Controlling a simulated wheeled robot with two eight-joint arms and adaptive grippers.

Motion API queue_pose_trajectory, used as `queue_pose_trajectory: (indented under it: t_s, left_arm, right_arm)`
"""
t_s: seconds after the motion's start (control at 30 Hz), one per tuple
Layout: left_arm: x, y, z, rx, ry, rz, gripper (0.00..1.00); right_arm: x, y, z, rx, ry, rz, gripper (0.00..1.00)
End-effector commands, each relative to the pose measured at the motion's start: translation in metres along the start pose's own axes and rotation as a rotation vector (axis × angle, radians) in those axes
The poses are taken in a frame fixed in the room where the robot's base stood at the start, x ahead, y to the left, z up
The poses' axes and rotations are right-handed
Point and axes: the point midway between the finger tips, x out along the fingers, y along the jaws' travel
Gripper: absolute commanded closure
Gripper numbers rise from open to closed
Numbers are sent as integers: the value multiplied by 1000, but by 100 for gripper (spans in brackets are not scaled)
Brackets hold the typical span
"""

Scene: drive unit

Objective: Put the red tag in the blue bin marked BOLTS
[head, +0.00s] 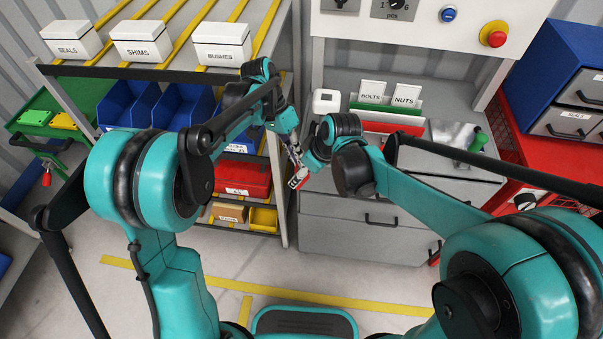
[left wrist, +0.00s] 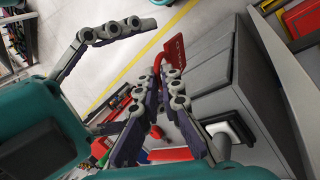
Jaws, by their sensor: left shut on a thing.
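The red tag (head: 301,183) hangs at the fingertips of my left gripper (head: 294,156), in front of the gap between the rack and the workbench. In the left wrist view, the red tag (left wrist: 176,51) with pale lettering shows beyond the fingers of the left gripper (left wrist: 153,85), which is shut on it. Blue bins (head: 126,107) stand on the rack to the left, beneath the top shelf; their labels are partly hidden or unreadable. A white card reading BOLTS (head: 371,89) stands on the workbench.
White boxes for seals (head: 70,40), shims (head: 141,42) and bushes (head: 222,45) sit on the rack top. A red bin (head: 241,178) and yellow bin (head: 264,218) are lower. A NUTS card (head: 406,95) and red tray (head: 392,127) are on the bench. The floor in front is clear.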

Motion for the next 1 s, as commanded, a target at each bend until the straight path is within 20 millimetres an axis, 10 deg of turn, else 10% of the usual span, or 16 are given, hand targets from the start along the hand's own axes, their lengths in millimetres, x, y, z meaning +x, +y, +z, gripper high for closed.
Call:
queue_pose_trajectory:
  t_s: [0.63,0.83,0.9,1.0]
  left_arm:
    - [0,0,0,0,0,0,100]
    - [0,0,0,1,1,1,100]
    - [0,0,-1,1,2,1,100]
    - [0,0,-1,1,3,0,74]
  right_arm:
    - [40,0,0,0,0,0,24]
    - [40,-1,0,0,1,-1,76]
    - [40,-1,0,0,0,-2,76]
    - [40,-2,0,0,0,-3,76]
